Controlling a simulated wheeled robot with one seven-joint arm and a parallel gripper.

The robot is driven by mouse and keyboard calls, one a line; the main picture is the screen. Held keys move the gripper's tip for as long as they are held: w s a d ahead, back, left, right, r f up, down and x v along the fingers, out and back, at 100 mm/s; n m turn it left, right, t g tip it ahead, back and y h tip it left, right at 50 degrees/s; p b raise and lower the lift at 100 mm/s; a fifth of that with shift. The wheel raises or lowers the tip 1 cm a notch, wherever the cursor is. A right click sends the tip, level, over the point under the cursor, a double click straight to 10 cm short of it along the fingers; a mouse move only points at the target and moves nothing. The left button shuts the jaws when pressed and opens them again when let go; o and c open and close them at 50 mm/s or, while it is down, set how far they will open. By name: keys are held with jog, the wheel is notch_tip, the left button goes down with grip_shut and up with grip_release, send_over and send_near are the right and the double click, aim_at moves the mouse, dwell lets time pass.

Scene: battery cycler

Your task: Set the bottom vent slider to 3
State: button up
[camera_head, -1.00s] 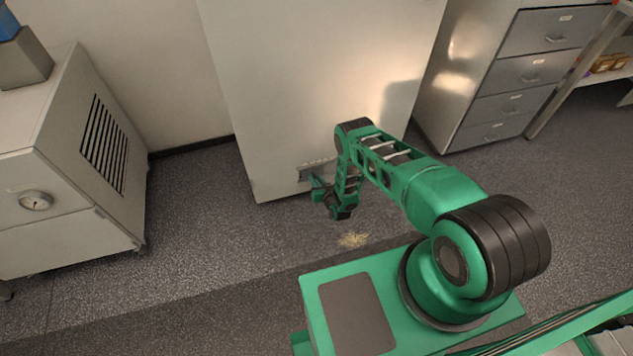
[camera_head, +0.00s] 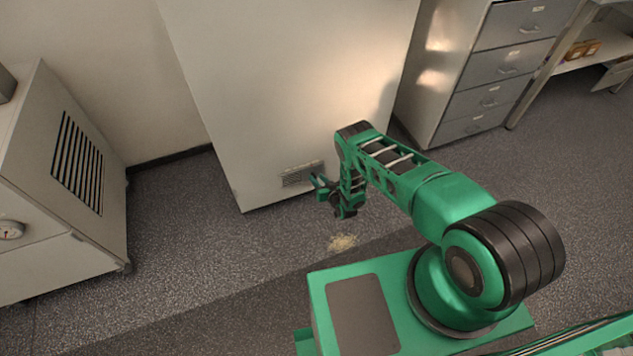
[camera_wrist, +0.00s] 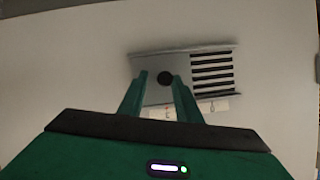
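The bottom vent (camera_head: 302,174) sits low on the front of the tall pale cabinet (camera_head: 290,80). My gripper (camera_head: 320,187) is open and empty in front of the vent.
A grey drawer cabinet (camera_head: 490,75) stands to the right of the tall cabinet. A pale machine with a slotted side and a gauge (camera_head: 60,190) stands at the left. A small tan patch (camera_head: 342,243) lies on the otherwise clear floor (camera_head: 200,240) in front.

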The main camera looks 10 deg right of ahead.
jog(key=shift+o, duration=0.4)
jog(key=shift+a, duration=0.1)
jog(key=v, duration=1)
jog(key=shift+s, duration=0.3)
jog(key=shift+s, duration=0.1)
